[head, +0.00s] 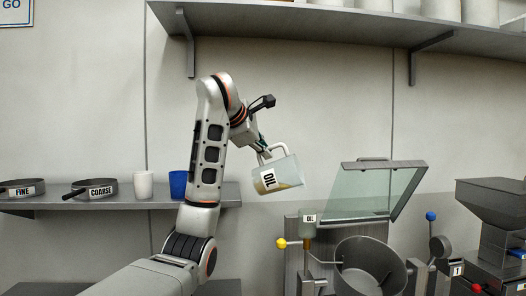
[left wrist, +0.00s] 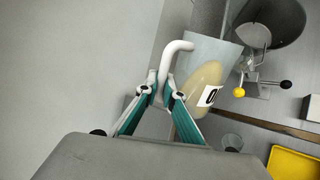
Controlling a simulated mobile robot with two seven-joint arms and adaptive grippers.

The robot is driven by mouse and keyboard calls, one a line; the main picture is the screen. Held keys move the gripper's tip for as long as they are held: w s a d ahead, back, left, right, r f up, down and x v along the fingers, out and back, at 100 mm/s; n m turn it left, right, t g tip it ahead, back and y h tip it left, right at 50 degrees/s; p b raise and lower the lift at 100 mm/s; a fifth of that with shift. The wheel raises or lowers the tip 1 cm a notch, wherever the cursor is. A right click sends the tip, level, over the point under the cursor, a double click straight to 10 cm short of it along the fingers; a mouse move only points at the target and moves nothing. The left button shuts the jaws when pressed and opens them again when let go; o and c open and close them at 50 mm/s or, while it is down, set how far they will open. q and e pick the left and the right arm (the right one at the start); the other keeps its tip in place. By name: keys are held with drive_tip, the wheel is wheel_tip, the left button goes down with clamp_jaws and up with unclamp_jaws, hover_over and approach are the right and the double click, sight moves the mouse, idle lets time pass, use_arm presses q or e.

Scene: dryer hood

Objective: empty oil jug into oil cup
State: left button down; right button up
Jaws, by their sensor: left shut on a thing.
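The oil jug (head: 284,174) is a pale translucent jug with an OIL label, tilted in the air in the head view, with yellowish oil inside. My left gripper (head: 262,152) is shut on its white handle. The left wrist view shows my left gripper (left wrist: 158,97) at the handle and the oil in the jug (left wrist: 206,72). The small oil cup (head: 309,224), labelled OIL, sits on the machine, below and to the right of the jug, apart from it. Its contents cannot be seen. My right gripper is out of view.
A glass lid (head: 365,192) stands raised over a round metal drum (head: 367,268), right of the cup. A yellow knob (head: 282,243) sticks out at left. A wall shelf (head: 120,203) holds two pans, a white cup and a blue cup. An upper shelf (head: 330,22) runs overhead.

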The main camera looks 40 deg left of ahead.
use_arm(q)
drive_tip(key=shift+w+d+f+m+g+y, duration=0.15)
drive_tip(key=shift+w+d+m+g+y, duration=0.2)
drive_tip(key=shift+d, duration=0.3)
drive_tip(key=shift+w+d+f+m+g+y, duration=0.2)
drive_tip(key=shift+w+d+m+y, duration=0.1)
drive_tip(key=shift+d+m+y, duration=0.3)
drive_tip(key=shift+w+d+f+m+g+y, duration=0.1)
drive_tip(key=shift+w+d+m+g+y, duration=0.2)
drive_tip(key=shift+d, duration=0.4)
idle(0.3)
drive_tip(key=shift+w+d+r+m+y, duration=0.2)
drive_tip(key=shift+d+y, duration=0.05)
drive_tip(key=shift+d, duration=0.15)
drive_tip(key=shift+w+d+r+m+y, duration=0.15)
drive_tip(key=shift+w+d+r+y, duration=0.1)
drive_tip(key=shift+d, duration=0.2)
drive_tip(key=shift+w+d+r+m+y, duration=0.15)
drive_tip(key=shift+w+d+m+y, duration=0.1)
drive_tip(key=shift+d, duration=0.15)
drive_tip(key=shift+w+d+r+m+g+y, duration=0.15)
drive_tip(key=shift+w+d+m+g+y, duration=0.1)
drive_tip(key=shift+d, duration=0.25)
drive_tip(key=shift+w+d+r+m+g+y, duration=0.1)
drive_tip(key=shift+w+d+m+g+y, duration=0.15)
drive_tip(key=shift+d, duration=0.2)
idle(1.2)
idle(0.4)
